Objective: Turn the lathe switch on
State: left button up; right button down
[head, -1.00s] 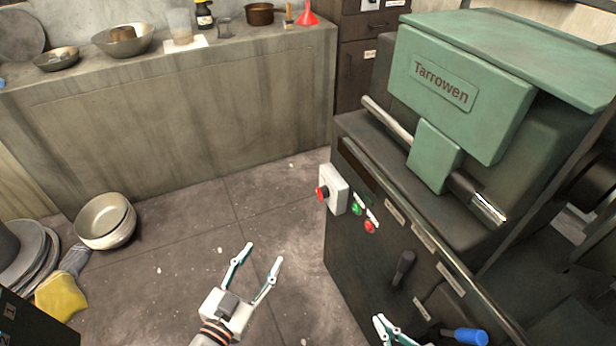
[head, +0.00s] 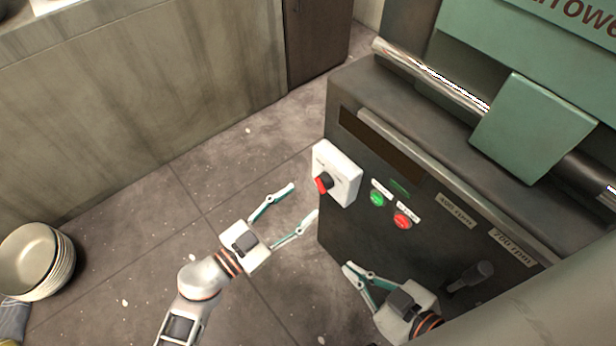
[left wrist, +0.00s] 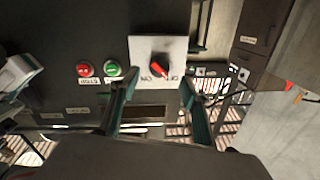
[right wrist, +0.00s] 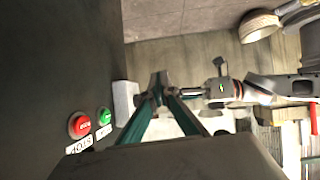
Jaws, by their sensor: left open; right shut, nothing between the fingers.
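The lathe switch is a red-tipped black rotary knob (head: 323,183) on a white box (head: 340,172) at the left end of the dark lathe front. In the left wrist view the red knob (left wrist: 158,69) lies between the fingers in the picture, with lettering below it. My left gripper (head: 293,208) is open, apart from the switch, just left of and below it. My right gripper (head: 347,267) is shut and empty, below the buttons in front of the lathe. It shows in the right wrist view with fingertips (right wrist: 158,80) together.
A green button (head: 377,199) and a red button (head: 402,221) sit right of the switch. A dark lever (head: 474,278) sticks out lower right. Stacked bowls (head: 38,262) stand on the floor at left. The floor between is clear.

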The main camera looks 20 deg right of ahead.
aim_at(323, 183)
pick_arm(q)
jog(key=b+x, duration=0.1)
jog(key=x, duration=0.6)
jog(key=shift+b, duration=0.35)
jog(key=shift+s, duration=0.1)
jog(key=c, duration=1.1)
pick_arm(e)
jog(key=shift+w+a+r+m+t, duration=0.15)
jog(key=shift+w+a+r, duration=0.05)
jog(key=shift+a+r, duration=0.2)
jog(key=shift+w+a+r+m+t, duration=0.15)
jog(key=shift+a+r, duration=0.1)
jog(key=shift+a, duration=0.15)
